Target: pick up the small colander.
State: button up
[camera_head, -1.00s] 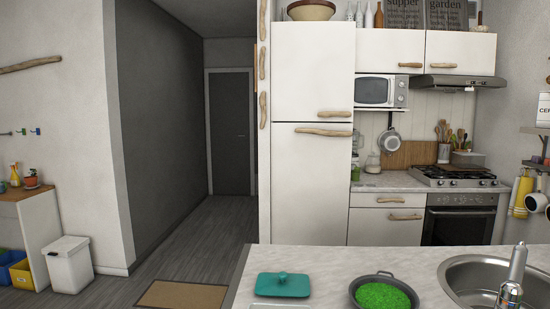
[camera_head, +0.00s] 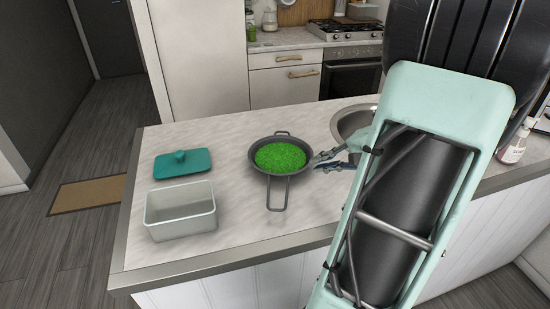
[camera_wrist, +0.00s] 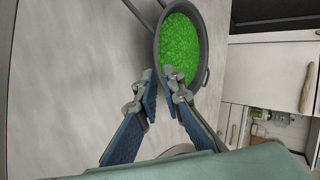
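The small colander (camera_head: 259,171) is a dark grey round pan filled with green bits. It stands on the light counter, with a long handle toward the front edge and a small loop at the back. In the wrist view its rim (camera_wrist: 206,45) shows at the top, just beyond the fingertips. My gripper (camera_head: 318,160) is just right of the colander in the head view. In the wrist view my gripper (camera_wrist: 161,80) is open, its two blue-padded fingers apart with nothing between them. Whether a fingertip touches the rim I cannot tell.
A white open container (camera_head: 181,226) and a teal lid (camera_head: 183,163) lie on the counter left of the colander. A sink (camera_head: 346,122) is behind my gripper, partly hidden by my arm. The counter between container and colander is clear.

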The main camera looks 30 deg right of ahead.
aim_at(302, 168)
jog(key=x, duration=0.7)
jog(key=shift+w+a+f+p, duration=0.2)
jog(key=shift+w+f+p, duration=0.05)
jog(key=shift+w+p, duration=0.05)
grip_shut()
jog(key=shift+r, duration=0.15)
